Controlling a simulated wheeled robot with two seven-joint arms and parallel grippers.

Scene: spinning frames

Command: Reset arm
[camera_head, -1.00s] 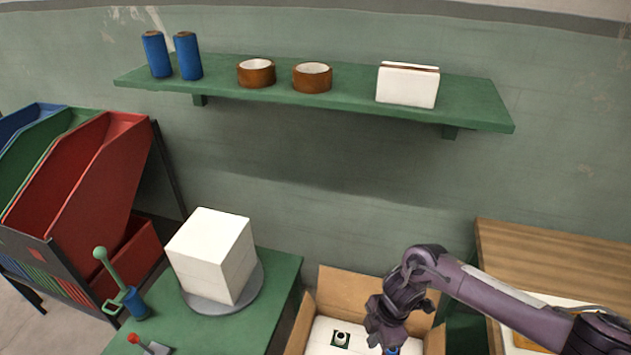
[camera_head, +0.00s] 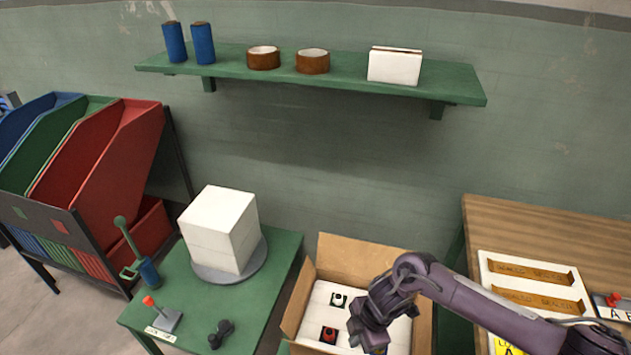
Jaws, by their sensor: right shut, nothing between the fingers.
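My right arm comes in from the lower right, and my right gripper (camera_head: 370,340) is over the right part of an open cardboard box (camera_head: 362,258). The gripper is shut and empty, with its fingers pointing down. The box holds a white insert (camera_head: 318,308). A small piece with a white top (camera_head: 338,299) and a red and black piece (camera_head: 329,335) sit in the insert, left of the gripper. The arm and gripper hide part of the insert. My left gripper is not in view.
A wooden table (camera_head: 540,236) with a white tray (camera_head: 487,262) stands at right. A green shelf (camera_head: 345,78) hangs above.

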